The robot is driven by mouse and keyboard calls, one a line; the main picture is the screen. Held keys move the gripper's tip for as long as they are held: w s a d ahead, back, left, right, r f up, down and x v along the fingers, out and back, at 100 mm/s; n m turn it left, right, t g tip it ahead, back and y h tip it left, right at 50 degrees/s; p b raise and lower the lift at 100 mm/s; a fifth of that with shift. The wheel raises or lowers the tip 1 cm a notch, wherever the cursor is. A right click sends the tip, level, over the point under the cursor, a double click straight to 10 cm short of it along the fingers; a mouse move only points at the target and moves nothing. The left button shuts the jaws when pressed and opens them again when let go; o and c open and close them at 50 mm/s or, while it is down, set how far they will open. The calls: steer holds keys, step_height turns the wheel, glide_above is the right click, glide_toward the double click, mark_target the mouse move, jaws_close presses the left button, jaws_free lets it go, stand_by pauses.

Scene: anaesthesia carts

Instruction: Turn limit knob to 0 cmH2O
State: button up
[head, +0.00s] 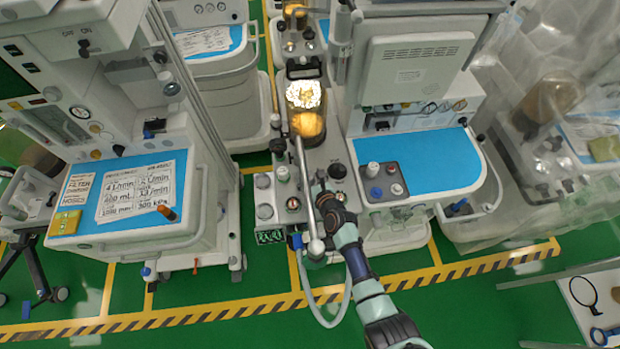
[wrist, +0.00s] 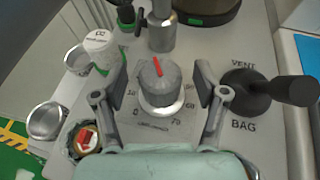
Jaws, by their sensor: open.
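The limit knob (wrist: 160,85) is a grey knob with a red pointer line on top, in the middle of the wrist view. The line runs up the picture, tilted slightly left. Its printed dial shows 0 at the lower left and 70 at the lower right; other marks are partly hidden. My gripper (wrist: 161,93) is open, with one finger on each side of the knob and a visible gap on both sides. In the head view my gripper (head: 319,188) is over the machine's panel and hides the knob.
A black VENT/BAG lever (wrist: 270,90) stands close right of my right finger. A white knob (wrist: 101,46), a metal post (wrist: 161,28) and a red-centred port (wrist: 88,138) are nearby. In the head view a long metal arm (head: 306,190) runs beside my gripper.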

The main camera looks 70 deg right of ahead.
steer(key=c, duration=1.1)
steer(key=shift+c, duration=0.2)
steer(key=shift+f+t+b, duration=0.15)
steer(key=shift+t+b, duration=0.15)
steer(key=shift+b, duration=0.3)
steer(key=shift+s+d+f+n+y+b, duration=0.1)
steer(key=shift+n+y+b, duration=0.2)
steer(key=shift+n+b, duration=0.15)
steer(key=n+t+y+b, duration=0.1)
steer(key=b, duration=0.1)
steer(key=shift+d+b, duration=0.1)
steer(key=shift+b, duration=0.25)
steer(key=n+y+b, duration=0.1)
steer(key=n+t+y+b, duration=0.1)
steer(key=n+y, duration=0.1)
steer(key=shift+s+d+r+t, duration=0.1)
steer(key=shift+d+r+t, duration=0.1)
steer(key=shift+t, duration=0.1)
steer(key=shift+n+t+y+b, duration=0.3)
steer(key=shift+n+y+b, duration=0.5)
steer(key=shift+n+y, duration=0.75)
steer(key=shift+y, duration=0.25)
